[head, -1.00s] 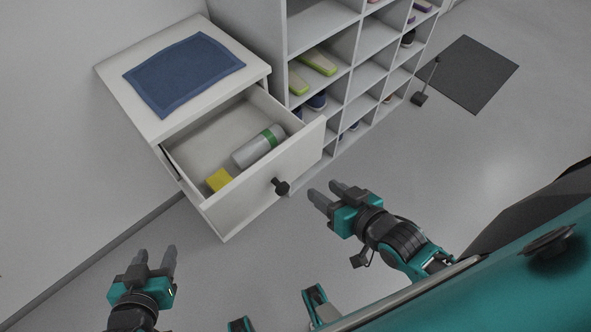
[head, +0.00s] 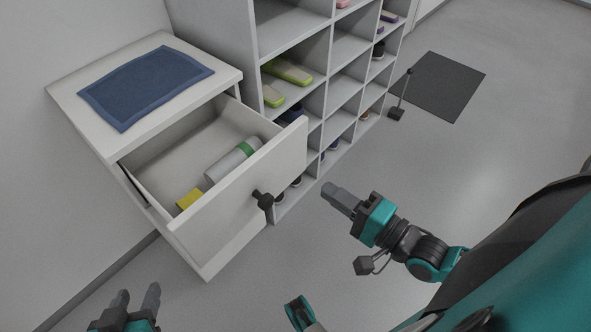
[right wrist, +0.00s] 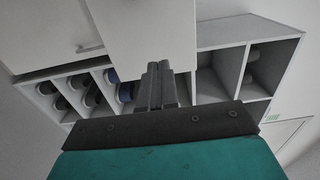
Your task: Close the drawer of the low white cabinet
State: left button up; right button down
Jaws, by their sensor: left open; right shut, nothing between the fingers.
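The low white cabinet (head: 75,109) stands against the wall at the left in the head view. Its drawer (head: 237,205) is pulled out, with a dark knob (head: 264,200) on its front. Inside lie a grey cylinder with a green band (head: 232,162) and a yellow block (head: 189,198). My right gripper (head: 327,191) is shut and empty, to the right of the knob and apart from it. It also shows in the right wrist view (right wrist: 159,68), its fingers together in front of a pale panel. My left gripper (head: 137,294) is open and empty at the lower left, below the drawer.
A blue cloth (head: 146,84) lies on the cabinet top. A shelf unit with shoes (head: 330,82) stands right beside the cabinet. A dark mat (head: 440,86) lies on the floor at the upper right. The floor before the drawer is clear.

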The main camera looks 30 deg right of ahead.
aim_at(284, 161)
pick_arm(q)
jog(key=shift+s+f+b, duration=0.2)
jog(key=shift+f+b, duration=0.65)
jog(key=shift+f, duration=0.4)
pick_arm(e)
jog(key=x, duration=0.9)
jog(key=shift+w+a, duration=0.1)
jog(key=shift+w, duration=0.2)
